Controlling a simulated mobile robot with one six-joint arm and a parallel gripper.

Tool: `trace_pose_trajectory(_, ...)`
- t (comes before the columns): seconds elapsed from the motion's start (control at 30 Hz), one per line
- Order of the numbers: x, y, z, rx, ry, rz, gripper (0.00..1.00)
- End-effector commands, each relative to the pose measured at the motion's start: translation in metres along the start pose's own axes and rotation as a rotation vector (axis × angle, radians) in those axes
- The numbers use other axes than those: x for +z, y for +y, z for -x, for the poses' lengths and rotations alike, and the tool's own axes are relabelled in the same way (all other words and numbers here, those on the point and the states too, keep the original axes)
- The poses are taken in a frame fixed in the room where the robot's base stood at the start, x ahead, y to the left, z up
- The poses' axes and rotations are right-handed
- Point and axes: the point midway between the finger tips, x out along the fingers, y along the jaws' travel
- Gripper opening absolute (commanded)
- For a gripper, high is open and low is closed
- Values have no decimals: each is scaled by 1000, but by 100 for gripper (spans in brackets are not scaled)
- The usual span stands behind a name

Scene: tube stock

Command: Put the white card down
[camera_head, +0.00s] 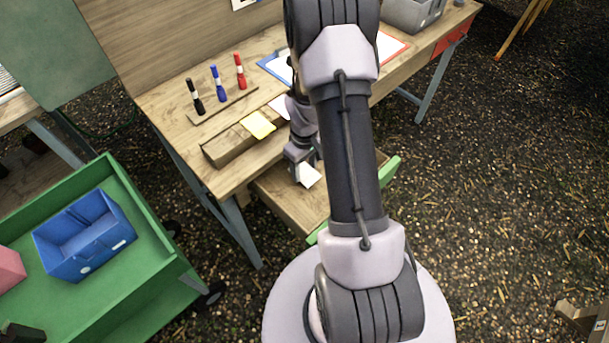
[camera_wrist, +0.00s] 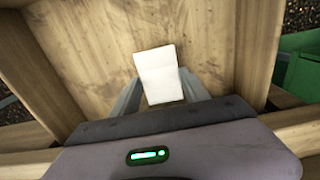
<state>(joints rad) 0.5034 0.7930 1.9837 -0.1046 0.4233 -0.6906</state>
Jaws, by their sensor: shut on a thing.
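The white card (camera_head: 308,174) is held in my gripper (camera_head: 302,164) at the front of the wooden table. In the wrist view the white card (camera_wrist: 160,75) stands out between the two grey fingers of my gripper (camera_wrist: 165,92), which are shut on it. The card is over the inside of an open wooden drawer (camera_head: 282,201), whose bare floor also shows in the wrist view (camera_wrist: 215,45). I cannot tell whether the card touches the drawer floor.
A wooden card box (camera_head: 226,148) with a yellow card (camera_head: 258,125) stands on the table beside the drawer. Behind it, black, blue and red markers (camera_head: 240,72) stand in a wooden holder. A green cart (camera_head: 140,273) with a blue bin (camera_head: 84,236) is at left.

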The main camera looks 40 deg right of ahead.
Motion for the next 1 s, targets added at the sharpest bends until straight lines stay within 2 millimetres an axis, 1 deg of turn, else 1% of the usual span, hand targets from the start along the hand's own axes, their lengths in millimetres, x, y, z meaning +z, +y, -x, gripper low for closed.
trace_pose_trajectory(0.03, 1, 0, -12, -1, -2, 0, 16)
trace_pose_trajectory(0.1, 1, 0, -27, -1, -2, 1, 16)
trace_pose_trajectory(0.13, 1, 0, -30, -1, -2, 0, 16)
trace_pose_trajectory(0.33, 0, 0, -29, 0, -1, 0, 16)
trace_pose_trajectory(0.47, 0, 0, -33, 0, -1, 0, 16)
trace_pose_trajectory(0.5, 0, 0, -32, 0, -1, 0, 57)
trace_pose_trajectory(0.6, 0, 0, -32, 0, -1, 0, 75)
trace_pose_trajectory(0.87, 0, 0, -31, 0, -1, 0, 75)
trace_pose_trajectory(0.97, 0, 0, -22, 0, 0, 0, 75)
trace_pose_trajectory(1.0, -1, 0, -13, 1, 2, 0, 75)
